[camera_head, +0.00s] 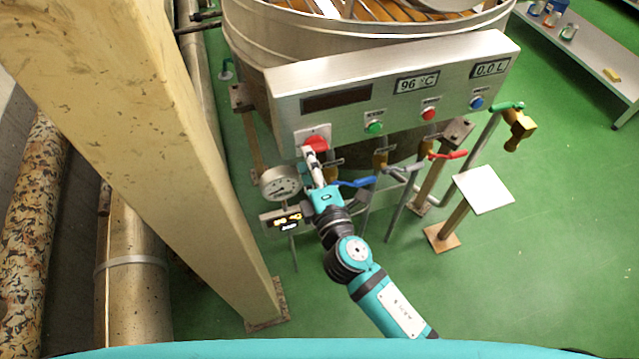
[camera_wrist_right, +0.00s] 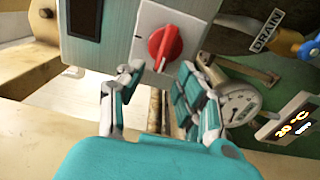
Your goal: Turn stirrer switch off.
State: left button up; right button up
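The stirrer switch is most likely the red rotary knob (camera_head: 316,143) on a pale square plate at the lower left of the metal control panel (camera_head: 385,100). In the right wrist view the red knob (camera_wrist_right: 165,47) shows a white mark on its face and a tilted grip bar. My right gripper (camera_wrist_right: 160,75) is open, its two fingers spread on either side below the knob, which shows between and just beyond the fingertips. In the head view my right gripper (camera_head: 312,160) points up at the knob and partly overlaps it; contact cannot be told. My left gripper is not in view.
Green (camera_head: 375,127), red (camera_head: 429,113) and blue (camera_head: 477,103) buttons sit further right on the panel. A round gauge (camera_head: 281,184), a small lit display (camera_head: 287,218) and blue (camera_head: 355,182) and red (camera_head: 448,155) valve handles crowd below. A beige column (camera_head: 165,150) stands left.

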jog(key=v, duration=0.9)
jog(key=shift+s+d, duration=0.15)
jog(key=shift+s, duration=0.2)
jog(key=s+d+f+m+g+h, duration=0.1)
jog(key=s+d+f+m+g, duration=0.15)
jog(key=f, duration=0.85)
jog(key=s+d+f+m+g+h, duration=0.1)
jog(key=s+d+f+m+g, duration=0.2)
jog(key=f, duration=0.8)
jog(key=s+d+f+m+g+h, duration=0.15)
jog(key=d+f, duration=0.25)
jog(key=f, duration=0.7)
jog(key=s+d+f+m+g+h, duration=0.1)
jog(key=s+d+f+m+g, duration=0.3)
jog(key=s+f, duration=0.5)
jog(key=s+d+f+m+g+h, duration=0.1)
jog(key=s+d+f+m+g, duration=0.4)
jog(key=s, duration=1.2)
jog(key=d+f+m, duration=0.3)
jog(key=f, duration=0.2)
jog(key=shift+s+d+f, duration=0.15)
jog(key=shift+d+f, duration=0.1)
jog(key=shift+d, duration=0.05)
